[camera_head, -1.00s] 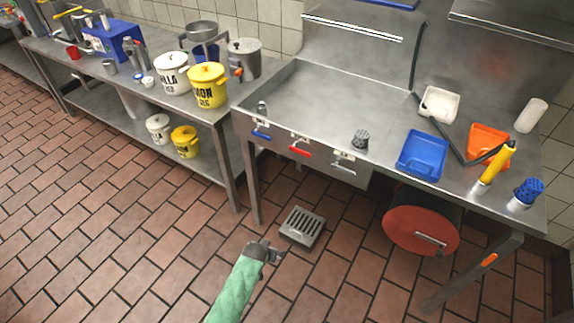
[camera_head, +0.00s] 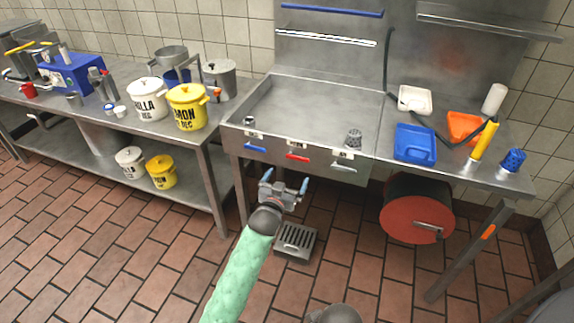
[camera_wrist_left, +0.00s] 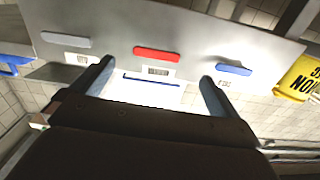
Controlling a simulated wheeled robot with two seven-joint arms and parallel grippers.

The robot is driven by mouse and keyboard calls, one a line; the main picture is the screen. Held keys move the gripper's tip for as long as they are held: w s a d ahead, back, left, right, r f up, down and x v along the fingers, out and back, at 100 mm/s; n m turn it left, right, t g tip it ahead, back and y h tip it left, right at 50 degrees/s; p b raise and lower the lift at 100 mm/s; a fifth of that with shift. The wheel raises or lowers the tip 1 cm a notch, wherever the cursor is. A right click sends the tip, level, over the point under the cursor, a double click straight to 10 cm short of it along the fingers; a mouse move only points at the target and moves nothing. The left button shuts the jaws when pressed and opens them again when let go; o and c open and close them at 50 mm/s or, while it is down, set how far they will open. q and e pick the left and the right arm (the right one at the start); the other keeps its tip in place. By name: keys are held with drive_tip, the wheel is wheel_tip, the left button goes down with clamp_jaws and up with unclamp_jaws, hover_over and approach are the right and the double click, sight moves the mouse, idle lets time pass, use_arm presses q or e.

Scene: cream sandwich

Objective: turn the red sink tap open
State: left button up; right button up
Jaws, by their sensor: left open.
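The red tap handle (camera_head: 297,157) lies level on the front panel of the steel sink (camera_head: 312,108), between a blue handle (camera_head: 254,148) and a white-grey handle (camera_head: 341,168). My left gripper (camera_head: 284,186) is open and empty, below and in front of the red handle and apart from it. In the left wrist view, which looks upside down, the red handle (camera_wrist_left: 156,54) shows ahead, between and beyond the two spread fingers (camera_wrist_left: 155,84). A grey part at the bottom edge of the head view may be my right arm; its gripper does not show.
A blue tray (camera_head: 415,143), an orange tray (camera_head: 466,127) and a white tray (camera_head: 415,99) sit on the counter right of the basin. A round red-fronted bin (camera_head: 415,212) is under it. A yellow lidded pot (camera_head: 187,107) stands on the left table. A floor grate (camera_head: 296,241) lies below.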

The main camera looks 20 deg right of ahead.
sight(297, 159)
use_arm(q)
drive_tip(key=x, duration=0.2)
drive_tip(key=p+x, duration=0.1)
drive_tip(key=x, duration=0.2)
drive_tip(key=r+x, duration=0.1)
drive_tip(key=x, duration=0.1)
drive_tip(key=shift+w+d, duration=0.15)
drive_tip(key=shift+d, duration=0.15)
drive_tip(key=shift+w+d, duration=0.15)
drive_tip(key=shift+w, duration=0.05)
use_arm(e)
drive_tip(key=shift+s+d+r+g+h, duration=0.2)
drive_tip(key=shift+s+d+r+g, duration=0.25)
drive_tip(key=shift+s+d, duration=0.15)
drive_tip(key=shift+s+d+r+g+h, duration=0.2)
drive_tip(key=shift+s+d+r+g, duration=0.2)
drive_tip(key=shift+d, duration=0.25)
use_arm(q)
drive_tip(key=c, duration=1.4)
drive_tip(key=shift+f, duration=0.1)
use_arm(e)
drive_tip(key=shift+a+r, duration=0.1)
